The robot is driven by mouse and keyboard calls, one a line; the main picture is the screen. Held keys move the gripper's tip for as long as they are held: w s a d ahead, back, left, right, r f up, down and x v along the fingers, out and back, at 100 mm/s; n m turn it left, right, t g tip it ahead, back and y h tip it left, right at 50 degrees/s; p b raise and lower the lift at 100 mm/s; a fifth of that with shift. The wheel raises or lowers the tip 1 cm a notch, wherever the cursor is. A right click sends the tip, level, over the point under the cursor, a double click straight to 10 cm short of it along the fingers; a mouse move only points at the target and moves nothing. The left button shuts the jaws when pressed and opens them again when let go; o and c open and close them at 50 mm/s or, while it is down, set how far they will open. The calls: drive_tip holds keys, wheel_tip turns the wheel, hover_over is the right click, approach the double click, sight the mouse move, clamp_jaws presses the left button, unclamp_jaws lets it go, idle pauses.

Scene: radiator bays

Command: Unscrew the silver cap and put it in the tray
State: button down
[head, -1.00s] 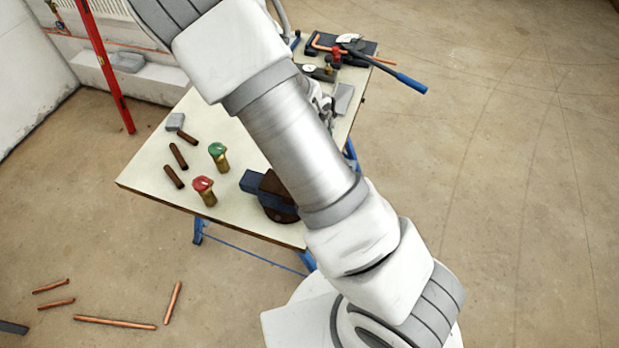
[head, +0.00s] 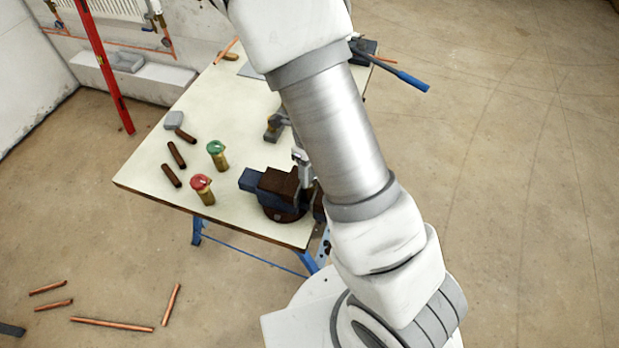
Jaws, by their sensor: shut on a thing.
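My gripper (head: 304,180) is partly hidden behind my own arm. It points down at the blue and brown vise (head: 272,188) near the table's front right corner. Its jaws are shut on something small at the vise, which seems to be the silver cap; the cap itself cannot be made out. I cannot make out the tray; my arm covers much of the table's right side.
On the table (head: 150,165) stand a green-topped brass fitting (head: 217,155) and a red-topped one (head: 203,189). Brown-handled tools (head: 176,154) lie at the left. A blue-handled tool (head: 405,79) overhangs the right edge. Copper pipes (head: 112,324) lie on the floor.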

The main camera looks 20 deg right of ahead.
drive_tip(key=n+b, duration=0.1)
drive_tip(key=n, duration=0.4)
drive_tip(key=shift+f, duration=0.1)
drive_tip(key=n+b, duration=0.1)
drive_tip(key=n, duration=0.3)
drive_tip(key=shift+n, duration=0.4)
drive_tip(key=n+b, duration=0.2)
drive_tip(key=n, duration=0.2)
drive_tip(key=shift+n, duration=0.3)
drive_tip(key=n+b, duration=0.1)
drive_tip(key=n, duration=0.2)
drive_tip(key=c, duration=0.6)
unclamp_jaws()
drive_tip(key=shift+r, duration=0.2)
